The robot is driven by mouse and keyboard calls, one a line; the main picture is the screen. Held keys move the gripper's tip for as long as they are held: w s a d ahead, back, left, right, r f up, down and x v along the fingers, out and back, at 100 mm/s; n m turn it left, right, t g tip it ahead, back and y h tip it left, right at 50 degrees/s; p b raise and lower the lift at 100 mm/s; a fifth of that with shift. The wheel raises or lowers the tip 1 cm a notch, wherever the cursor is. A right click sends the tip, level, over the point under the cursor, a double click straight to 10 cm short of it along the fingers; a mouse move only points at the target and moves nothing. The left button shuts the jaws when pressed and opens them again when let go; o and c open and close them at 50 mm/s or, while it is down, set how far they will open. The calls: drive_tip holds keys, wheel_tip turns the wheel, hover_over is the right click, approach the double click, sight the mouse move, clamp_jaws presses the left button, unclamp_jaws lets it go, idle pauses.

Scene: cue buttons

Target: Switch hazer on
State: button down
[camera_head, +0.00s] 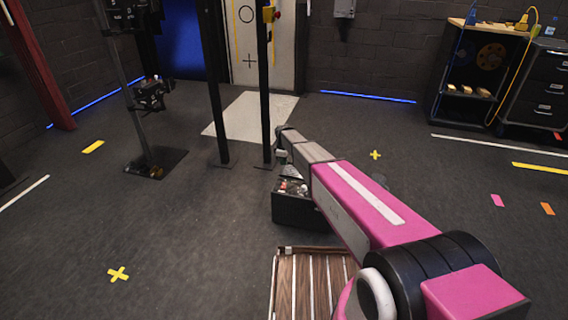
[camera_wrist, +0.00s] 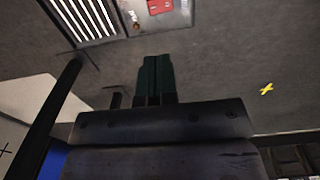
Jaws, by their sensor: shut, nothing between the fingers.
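A black box (camera_head: 297,208) stands on the floor in the middle of the head view, partly hidden behind my arm. Small red and white parts show on its top; I cannot read any label to confirm it is the hazer. In the wrist view, a grey panel (camera_wrist: 171,14) at the top edge carries a red part (camera_wrist: 160,5) and a small dark knob. My gripper (camera_wrist: 156,60) is shut and empty, its fingertips close to the panel's edge in the picture; I cannot tell whether they touch. In the head view my gripper (camera_head: 281,157) is small, just above the box.
Dark posts (camera_head: 216,110) stand behind and left of the box. A shelf (camera_head: 470,95) and drawer cabinet (camera_head: 545,90) stand at the far right. Open floor lies left.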

drive_tip(key=shift+r, duration=0.1)
wheel_tip(320, 180, up, 14)
drive_tip(key=s, duration=0.2)
drive_tip(key=shift+a, duration=0.2)
idle(0.3)
